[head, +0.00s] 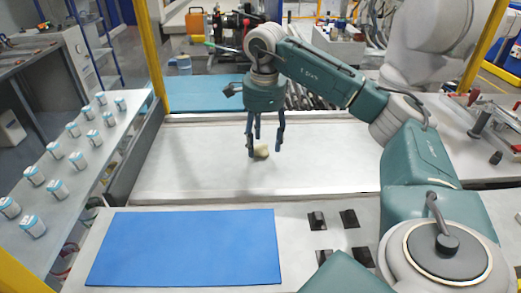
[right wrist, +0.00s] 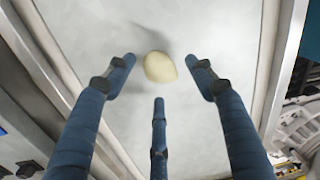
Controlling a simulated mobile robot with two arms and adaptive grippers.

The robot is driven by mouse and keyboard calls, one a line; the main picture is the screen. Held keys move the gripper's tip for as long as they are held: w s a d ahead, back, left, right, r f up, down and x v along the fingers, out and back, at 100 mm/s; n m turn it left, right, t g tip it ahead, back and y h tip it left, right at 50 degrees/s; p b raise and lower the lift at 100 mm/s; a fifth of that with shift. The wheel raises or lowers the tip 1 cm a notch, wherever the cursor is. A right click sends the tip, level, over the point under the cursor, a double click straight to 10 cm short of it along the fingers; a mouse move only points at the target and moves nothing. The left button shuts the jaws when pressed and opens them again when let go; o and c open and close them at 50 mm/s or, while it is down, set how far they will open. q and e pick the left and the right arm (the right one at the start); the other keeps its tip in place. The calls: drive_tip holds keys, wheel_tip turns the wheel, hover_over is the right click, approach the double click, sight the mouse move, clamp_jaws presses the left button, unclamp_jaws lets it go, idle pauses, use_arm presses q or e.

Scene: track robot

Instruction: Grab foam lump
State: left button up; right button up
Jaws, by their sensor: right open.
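The foam lump (head: 261,151) is a small cream-coloured piece lying on the pale grey belt surface in the head view. In the right wrist view the foam lump (right wrist: 159,67) looks rounded and lies ahead, between the spread fingertips. My right gripper (head: 265,145) points down over it, its fingers apart and nothing held. In the right wrist view the three blue fingers of the right gripper (right wrist: 160,85) are spread, with clear surface around the lump. I cannot tell the exact height of the fingertips above the surface. My left gripper is not in view.
A blue mat (head: 185,248) lies in front of the belt (head: 190,165). Black blocks (head: 349,218) sit on the near ledge at right. A left-hand table (head: 70,205) carries several small white jars. A yellow post (head: 151,50) stands behind left. The belt around the lump is clear.

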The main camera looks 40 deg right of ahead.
sight(262, 145)
wheel_tip(262, 145, down, 2)
drive_tip(key=shift+f, duration=0.1)
drive_tip(key=c, duration=0.9)
drive_tip(key=shift+w+r, duration=0.1)
drive_tip(key=shift+r, duration=0.65)
wheel_tip(262, 145, up, 8)
drive_tip(key=shift+f, duration=0.2)
wheel_tip(262, 145, up, 11)
drive_tip(key=p, duration=0.5)
drive_tip(key=shift+p, duration=0.4)
